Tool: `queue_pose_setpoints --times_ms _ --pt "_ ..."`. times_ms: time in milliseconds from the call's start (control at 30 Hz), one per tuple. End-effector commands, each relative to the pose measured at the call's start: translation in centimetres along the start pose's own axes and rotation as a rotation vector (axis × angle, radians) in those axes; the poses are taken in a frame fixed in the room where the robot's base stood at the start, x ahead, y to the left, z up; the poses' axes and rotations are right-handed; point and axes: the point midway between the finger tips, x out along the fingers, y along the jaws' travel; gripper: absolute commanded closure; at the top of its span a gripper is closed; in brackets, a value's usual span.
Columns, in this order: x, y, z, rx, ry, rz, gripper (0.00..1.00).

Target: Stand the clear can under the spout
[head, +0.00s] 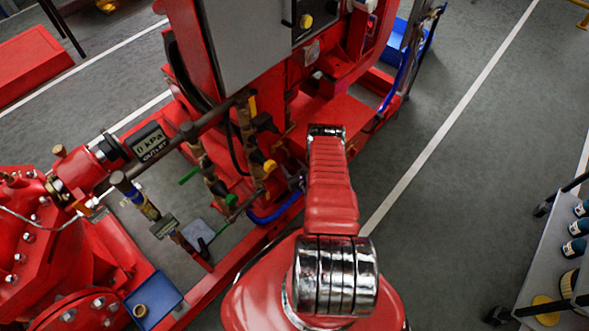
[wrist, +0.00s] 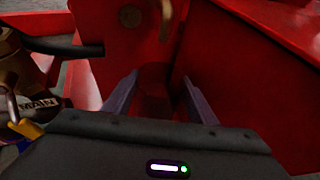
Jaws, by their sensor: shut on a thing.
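In the wrist view my gripper (wrist: 157,90) has its two grey fingers on either side of a dark, reddish, see-through shape, the clear can (wrist: 153,82). The can's outline is hard to make out against the red metal behind it. A blurred brownish vertical piece (wrist: 172,18) hangs just above and beyond the fingers; it may be the spout, but I cannot tell for sure. Whether the can touches anything below is hidden by the gripper's body. In the head view my own arm hides the gripper and the can.
Red frame walls stand close around the gripper, with a brass fitting (wrist: 15,65) and a black pipe (wrist: 65,48) at left. A cart (head: 535,275) stands right; floor between is clear.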

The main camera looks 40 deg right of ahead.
Motion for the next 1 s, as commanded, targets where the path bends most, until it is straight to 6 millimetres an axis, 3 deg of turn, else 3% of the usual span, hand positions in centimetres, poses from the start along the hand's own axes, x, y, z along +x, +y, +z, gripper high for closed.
queue_pose_setpoints --times_ms 300,1000 --pt "1.2 0.6 0.5 0.000 -0.001 0.000 0.72" --pt "1.3 0.5 0.2 0.001 0.000 -0.002 0.72"
